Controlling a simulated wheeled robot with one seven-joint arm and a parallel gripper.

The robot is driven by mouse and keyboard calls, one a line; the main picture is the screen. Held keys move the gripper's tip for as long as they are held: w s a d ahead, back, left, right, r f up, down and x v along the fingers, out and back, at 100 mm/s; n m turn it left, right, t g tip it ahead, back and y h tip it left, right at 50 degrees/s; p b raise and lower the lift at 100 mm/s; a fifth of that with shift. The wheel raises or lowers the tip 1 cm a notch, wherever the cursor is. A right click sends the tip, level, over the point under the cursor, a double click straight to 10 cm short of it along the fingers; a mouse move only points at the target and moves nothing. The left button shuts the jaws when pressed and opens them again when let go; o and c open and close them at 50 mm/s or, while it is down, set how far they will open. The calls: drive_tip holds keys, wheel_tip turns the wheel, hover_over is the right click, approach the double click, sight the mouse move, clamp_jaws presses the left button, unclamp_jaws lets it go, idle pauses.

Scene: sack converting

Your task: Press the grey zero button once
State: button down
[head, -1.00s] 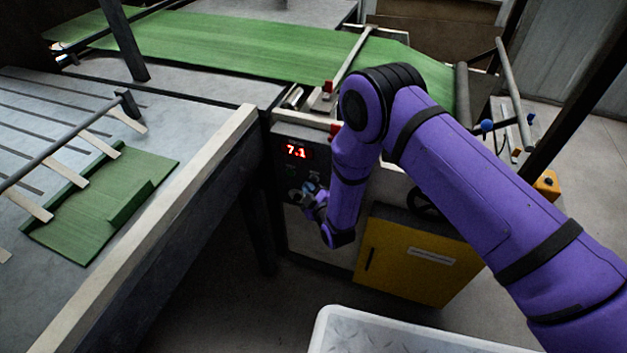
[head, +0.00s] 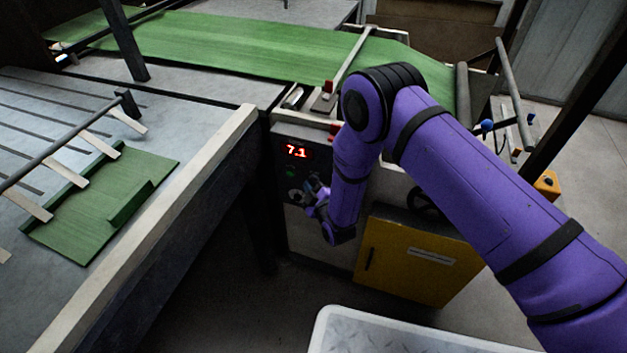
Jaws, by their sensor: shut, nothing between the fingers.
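A dark control panel (head: 283,158) faces me on the machine's front, with a red display (head: 297,151) reading 7.1. A small green button (head: 290,172) shows below the display. Lower, a small grey round part (head: 294,196) shows at the left of my gripper; I cannot tell if it is the zero button. My gripper (head: 312,190) is shut and empty, in front of the lower right of the panel. It covers part of the panel. A small gap seems to lie between the fingertips and the grey part, but contact is too small to judge.
A yellow cabinet (head: 405,262) with a black handwheel (head: 425,203) is right of my gripper. The grey table (head: 215,140) with a pale edge rail is at left. A green belt (head: 240,48) runs behind. A white-rimmed tray (head: 400,335) is at the bottom.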

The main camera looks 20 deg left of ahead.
drive_tip(key=shift+w, duration=0.4)
idle(0.6)
drive_tip(key=shift+s, duration=0.85)
drive_tip(key=s, duration=0.5)
drive_tip(key=shift+a, duration=0.2)
idle(0.9)
